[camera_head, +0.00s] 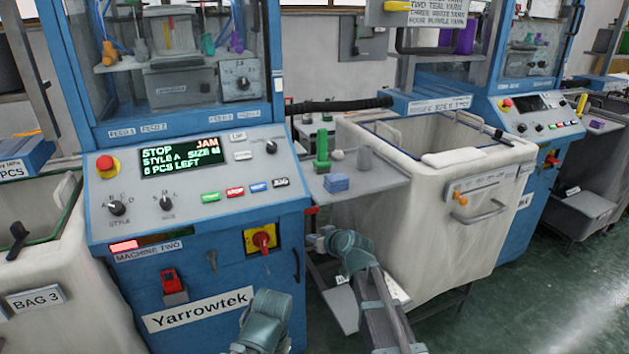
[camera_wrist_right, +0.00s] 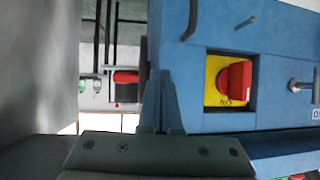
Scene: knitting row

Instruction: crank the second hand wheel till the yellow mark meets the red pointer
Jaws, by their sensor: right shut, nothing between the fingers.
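The STOP/JAM control panel (camera_head: 180,180) is on the blue machine marked MACHINE TWO, left of centre in the head view. I cannot make out a hand wheel, its yellow mark or the pointer for certain in either view. A small red part (camera_head: 312,210) shows at the machine's right edge. My right gripper (camera_head: 315,240) is beside the machine's right front edge, partly hidden by its own wrist. In the wrist view its fingers (camera_wrist_right: 165,98) are together, with nothing between them. The left gripper's fingers do not show.
A red rotary switch on a yellow plate (camera_head: 262,238) is on the machine's front; it also shows in the wrist view (camera_wrist_right: 232,82). A small shelf (camera_head: 375,183) holds a green part (camera_head: 322,150) and blue pieces (camera_head: 336,183). A white bin (camera_head: 412,225) stands right.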

